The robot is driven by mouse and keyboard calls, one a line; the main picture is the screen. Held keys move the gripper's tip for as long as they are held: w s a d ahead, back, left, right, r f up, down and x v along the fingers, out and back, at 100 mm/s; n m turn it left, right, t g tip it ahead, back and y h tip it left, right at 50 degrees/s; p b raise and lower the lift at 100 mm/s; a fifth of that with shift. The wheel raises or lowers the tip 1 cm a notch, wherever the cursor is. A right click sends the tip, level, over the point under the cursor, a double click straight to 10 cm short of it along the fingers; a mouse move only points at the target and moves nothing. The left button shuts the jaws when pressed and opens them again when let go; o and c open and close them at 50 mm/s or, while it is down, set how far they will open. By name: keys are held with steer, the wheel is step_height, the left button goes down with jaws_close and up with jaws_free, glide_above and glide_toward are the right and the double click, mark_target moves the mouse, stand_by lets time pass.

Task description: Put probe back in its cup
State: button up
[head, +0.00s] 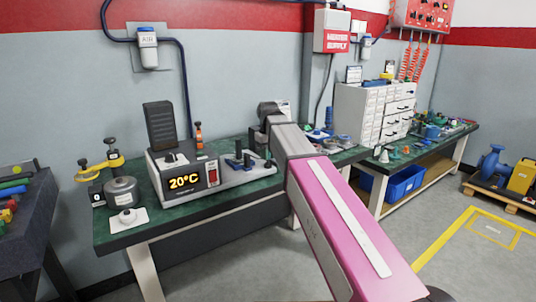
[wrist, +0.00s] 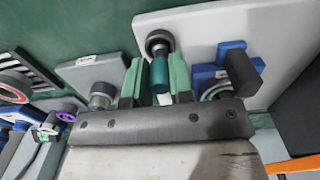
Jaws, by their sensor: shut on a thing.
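In the wrist view, my gripper (wrist: 157,80) has its two green fingers on either side of a short teal cylinder, which seems to be the probe (wrist: 159,73); a pale piece shows below it. A dark round socket, possibly the cup (wrist: 158,42), sits on a light grey plate just beyond the probe's far end. The probe's end overlaps the socket's near rim in the picture; I cannot tell whether it is inside. In the head view my arm hides the fingers and the probe.
A blue fixture with a black knob (wrist: 241,70) stands close right of the fingers, and a grey plate with a round fitting (wrist: 103,94) close left. In the head view, the 20°C unit (head: 184,179) stands on the green bench (head: 225,197), left of my arm.

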steer(key=shift+f, duration=0.25)
steer(key=o, duration=0.9)
steer(key=shift+o, duration=0.2)
steer(key=shift+r, duration=4.05)
